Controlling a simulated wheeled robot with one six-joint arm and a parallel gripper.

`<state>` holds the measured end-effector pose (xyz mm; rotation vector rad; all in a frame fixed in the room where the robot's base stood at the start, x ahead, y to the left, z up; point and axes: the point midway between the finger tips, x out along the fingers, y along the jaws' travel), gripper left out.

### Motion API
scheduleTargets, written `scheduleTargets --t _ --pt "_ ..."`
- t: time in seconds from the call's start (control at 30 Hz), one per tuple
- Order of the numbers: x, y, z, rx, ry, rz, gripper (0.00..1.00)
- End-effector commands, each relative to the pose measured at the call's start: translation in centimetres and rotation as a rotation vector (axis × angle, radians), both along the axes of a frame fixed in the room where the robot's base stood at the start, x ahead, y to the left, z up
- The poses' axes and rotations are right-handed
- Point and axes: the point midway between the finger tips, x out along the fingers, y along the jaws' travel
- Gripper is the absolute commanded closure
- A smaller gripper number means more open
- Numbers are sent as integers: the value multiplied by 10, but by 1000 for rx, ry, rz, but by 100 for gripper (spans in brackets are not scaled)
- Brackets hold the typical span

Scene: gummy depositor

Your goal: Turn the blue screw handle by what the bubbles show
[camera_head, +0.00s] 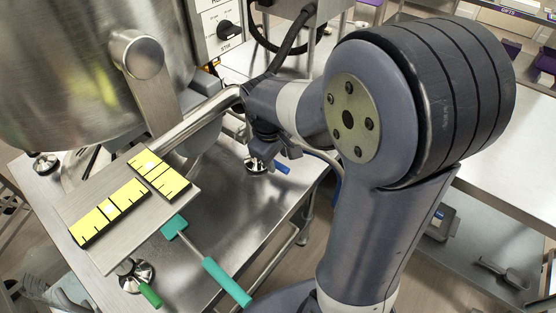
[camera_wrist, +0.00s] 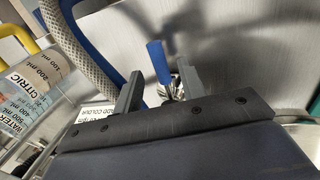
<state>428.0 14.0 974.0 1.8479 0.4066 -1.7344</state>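The blue screw handle (camera_head: 282,168) sticks out beside a round metal foot on the steel table, just below my gripper (camera_head: 274,152) in the head view. In the wrist view the blue handle (camera_wrist: 158,62) stands between the two spread fingers, farther out, with bright metal under it. My gripper (camera_wrist: 160,76) looks open and empty; I see no finger touching the handle. Two yellow bubble levels, a longer one (camera_head: 110,212) and a shorter one (camera_head: 159,174), lie at right angles on a metal plate (camera_head: 120,247).
A green screw handle (camera_head: 150,293) sits by another metal foot (camera_head: 137,276). A teal-handled tool (camera_head: 228,282) lies across the table's near edge. A large steel vessel (camera_head: 70,70) fills the upper left. Labelled measuring jugs (camera_wrist: 38,80) and a pale hose (camera_wrist: 95,60) show in the wrist view.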

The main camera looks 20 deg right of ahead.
Motion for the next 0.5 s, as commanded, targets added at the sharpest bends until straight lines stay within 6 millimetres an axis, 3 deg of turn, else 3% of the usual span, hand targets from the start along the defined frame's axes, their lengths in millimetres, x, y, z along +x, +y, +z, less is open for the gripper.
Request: scheduleTargets --t 0.2,0.5 --pt "2 -4 -20 0 1 -1 61" --pt "3 -4 -22 -1 -1 -1 61"
